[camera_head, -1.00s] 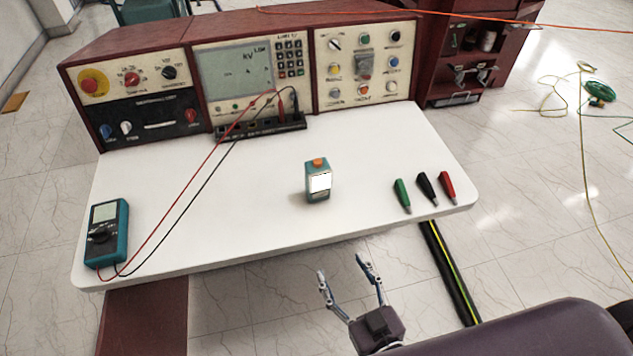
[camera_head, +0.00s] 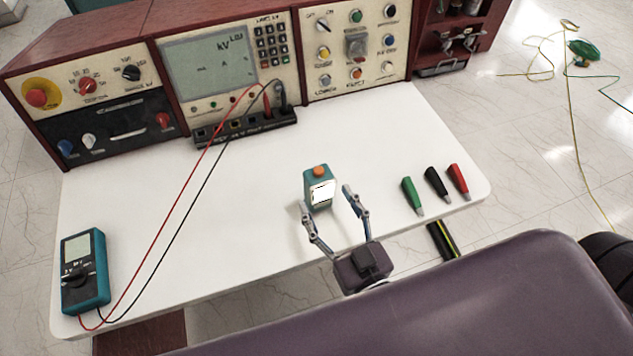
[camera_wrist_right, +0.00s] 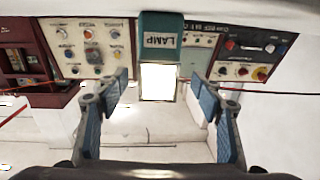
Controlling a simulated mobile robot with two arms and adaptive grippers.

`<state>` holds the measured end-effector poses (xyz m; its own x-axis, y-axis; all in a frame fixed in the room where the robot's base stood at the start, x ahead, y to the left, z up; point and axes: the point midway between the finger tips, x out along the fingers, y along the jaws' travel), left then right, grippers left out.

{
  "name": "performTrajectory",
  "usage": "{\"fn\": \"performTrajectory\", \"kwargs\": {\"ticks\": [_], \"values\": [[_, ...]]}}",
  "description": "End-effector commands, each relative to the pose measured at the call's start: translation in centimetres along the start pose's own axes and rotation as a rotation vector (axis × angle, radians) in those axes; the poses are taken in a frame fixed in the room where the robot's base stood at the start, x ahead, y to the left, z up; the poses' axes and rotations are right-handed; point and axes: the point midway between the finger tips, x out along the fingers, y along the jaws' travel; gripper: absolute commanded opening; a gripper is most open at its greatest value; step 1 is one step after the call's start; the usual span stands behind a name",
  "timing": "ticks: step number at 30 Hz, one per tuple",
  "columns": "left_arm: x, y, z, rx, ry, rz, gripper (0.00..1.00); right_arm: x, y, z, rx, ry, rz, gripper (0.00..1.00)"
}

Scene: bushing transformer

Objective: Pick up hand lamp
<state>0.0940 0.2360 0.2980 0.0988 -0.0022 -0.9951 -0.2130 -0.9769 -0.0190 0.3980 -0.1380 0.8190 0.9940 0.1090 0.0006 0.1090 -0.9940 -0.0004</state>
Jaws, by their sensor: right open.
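The hand lamp (camera_head: 319,188) is a small teal box with an orange top button and a bright white front panel. It stands upright on the white table near the front edge. My right gripper (camera_head: 326,197) is open, with its two fingers reaching over the table edge toward the lamp. In the right wrist view the lamp (camera_wrist_right: 160,62) is centred ahead, marked "LAMP", and shows between the open fingers (camera_wrist_right: 160,95). I cannot tell exactly how far the tips are from its sides. My left gripper is not in view.
Green (camera_head: 412,196), black (camera_head: 437,184) and red (camera_head: 459,181) connectors lie right of the lamp on the white table (camera_head: 250,235). A teal multimeter (camera_head: 85,270) with red and black leads lies at the left. A control panel (camera_head: 225,70) lines the back.

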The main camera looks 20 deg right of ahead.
Motion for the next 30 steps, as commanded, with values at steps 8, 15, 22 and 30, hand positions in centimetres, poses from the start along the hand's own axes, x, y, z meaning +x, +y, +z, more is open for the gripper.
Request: {"fn": "performTrajectory", "kwargs": {"ticks": [8,15,22,30], "values": [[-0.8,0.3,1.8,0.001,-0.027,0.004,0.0,3.8,0.2,-0.3,-0.001,0.004,0.0,0.61],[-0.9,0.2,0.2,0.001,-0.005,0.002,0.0,5.3,0.2,-0.1,-0.001,0.001,0.0,0.61],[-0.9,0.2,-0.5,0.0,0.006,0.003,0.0,5.3,0.2,-0.1,-0.001,0.0,-0.001,0.54],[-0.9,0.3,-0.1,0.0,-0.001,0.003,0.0,5.3,0.2,-0.1,-0.001,0.001,-0.001,0.24]]}}
